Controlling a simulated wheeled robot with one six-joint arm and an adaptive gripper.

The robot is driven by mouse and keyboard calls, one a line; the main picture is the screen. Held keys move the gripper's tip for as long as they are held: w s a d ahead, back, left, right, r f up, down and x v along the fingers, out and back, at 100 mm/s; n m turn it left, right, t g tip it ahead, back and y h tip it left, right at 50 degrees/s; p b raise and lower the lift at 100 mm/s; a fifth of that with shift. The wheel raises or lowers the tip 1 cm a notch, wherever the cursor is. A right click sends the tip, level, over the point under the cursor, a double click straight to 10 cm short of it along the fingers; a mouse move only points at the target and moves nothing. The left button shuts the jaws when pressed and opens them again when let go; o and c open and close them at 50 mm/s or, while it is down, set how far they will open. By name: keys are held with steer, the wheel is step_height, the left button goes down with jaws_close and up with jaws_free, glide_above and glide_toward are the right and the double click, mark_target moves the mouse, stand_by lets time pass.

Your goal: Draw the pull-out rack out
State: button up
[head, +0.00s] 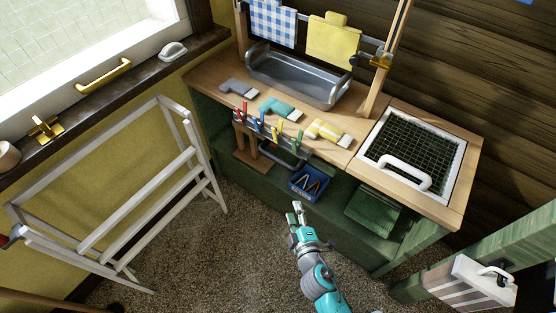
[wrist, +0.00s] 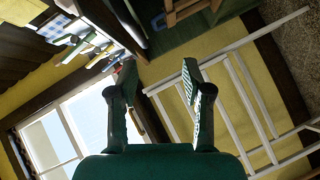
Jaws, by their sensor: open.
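I cannot tell for sure which part is the pull-out rack. A white slatted drying rack (head: 150,195) stands at the left by the yellow wall, and it also shows in the wrist view (wrist: 232,95). A white-framed mesh panel (head: 414,148) with a white handle (head: 404,174) lies in the right end of the worktop. My gripper (head: 298,207) is in front of the green cabinet, above the carpet and apart from both. In the wrist view my gripper (wrist: 158,78) is open, with nothing between its fingers.
A blue box (head: 309,184) is below on the cabinet's lower shelf. The carpet (head: 215,260) is open at centre left.

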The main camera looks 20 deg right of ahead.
steer(key=n+h, duration=0.1)
steer(key=n, duration=0.1)
glide_toward(278, 160)
steer(key=f, duration=0.2)
steer(key=shift+t, duration=0.4)
steer(key=w, duration=0.3)
steer(key=w+d, duration=0.1)
steer(key=w, duration=0.3)
steer(key=w+f, duration=0.1)
steer(key=w, duration=0.2)
steer(key=shift+w+d+f, duration=0.1)
steer(key=shift+w+d, duration=0.1)
steer(key=shift+d, duration=0.05)
jaws_close()
